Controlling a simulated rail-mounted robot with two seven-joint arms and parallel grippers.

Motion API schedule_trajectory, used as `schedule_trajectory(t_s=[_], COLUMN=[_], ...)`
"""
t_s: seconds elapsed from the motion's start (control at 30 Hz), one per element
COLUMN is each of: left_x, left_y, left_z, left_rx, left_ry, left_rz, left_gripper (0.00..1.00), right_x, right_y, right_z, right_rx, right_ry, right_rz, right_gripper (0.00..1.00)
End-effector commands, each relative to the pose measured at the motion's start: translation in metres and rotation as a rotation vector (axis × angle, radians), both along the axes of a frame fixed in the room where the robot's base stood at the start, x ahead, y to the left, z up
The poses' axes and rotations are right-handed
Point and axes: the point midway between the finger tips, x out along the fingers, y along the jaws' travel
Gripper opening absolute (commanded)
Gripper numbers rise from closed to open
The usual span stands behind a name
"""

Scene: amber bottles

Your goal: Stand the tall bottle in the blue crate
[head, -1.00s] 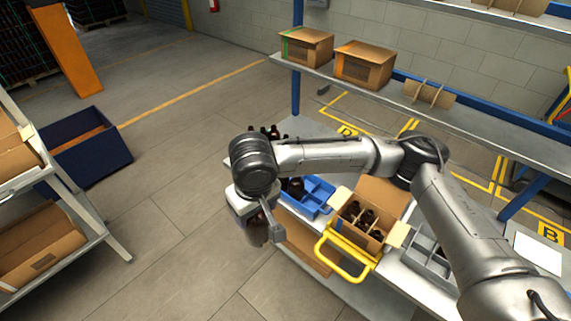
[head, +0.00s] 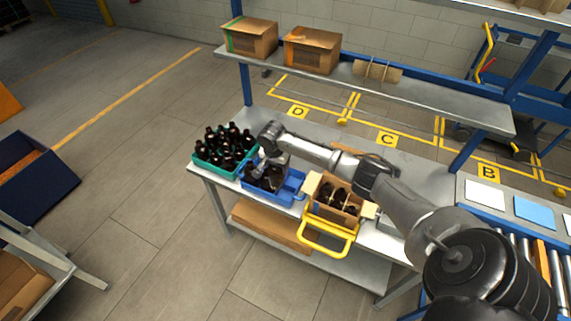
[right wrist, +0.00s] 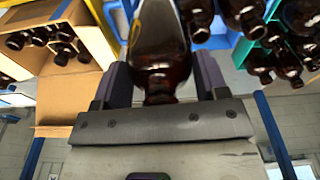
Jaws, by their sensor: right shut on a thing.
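The blue crate (head: 266,194) stands on the workbench, between a teal crate and a cardboard box. Dark bottles show in its left part and its right part looks bare. My right gripper (head: 264,168) is over the left part of the blue crate in the head view. In the right wrist view it is shut on a brown glass bottle (right wrist: 160,50), which lies between its two fingers. The bottle's far end is cut off by the frame's top, so I cannot tell whether it touches the crate. My left gripper is not in view.
The teal crate (head: 213,168) full of dark bottles stands close on the left. The open cardboard box (head: 322,213) with bottles stands on the right, with a yellow handle (head: 327,247) in front. A shelf (head: 400,88) with cartons runs behind. The bench's back strip is mostly clear.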

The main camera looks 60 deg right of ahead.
Motion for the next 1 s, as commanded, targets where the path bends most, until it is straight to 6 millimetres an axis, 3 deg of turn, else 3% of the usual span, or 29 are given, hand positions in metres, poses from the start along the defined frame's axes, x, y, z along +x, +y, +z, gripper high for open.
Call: schedule_trajectory(t_s=[0.1,0.3,0.67,1.0], left_x=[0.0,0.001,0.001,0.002], left_y=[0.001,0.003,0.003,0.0], left_z=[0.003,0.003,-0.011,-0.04], left_rx=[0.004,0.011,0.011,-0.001], left_ry=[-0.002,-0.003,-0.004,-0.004], left_rz=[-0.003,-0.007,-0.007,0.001], left_gripper=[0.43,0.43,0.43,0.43], right_x=[-0.013,-0.022,-0.023,-0.023], right_y=[-0.016,-0.027,-0.028,-0.028], right_z=[-0.01,-0.017,-0.028,-0.048], right_rx=[0.001,0.002,0.001,0.0], right_ry=[0.0,-0.001,-0.002,-0.003], right_rz=[-0.047,-0.082,-0.085,-0.083], right_gripper=[0.24,0.24,0.24,0.24])
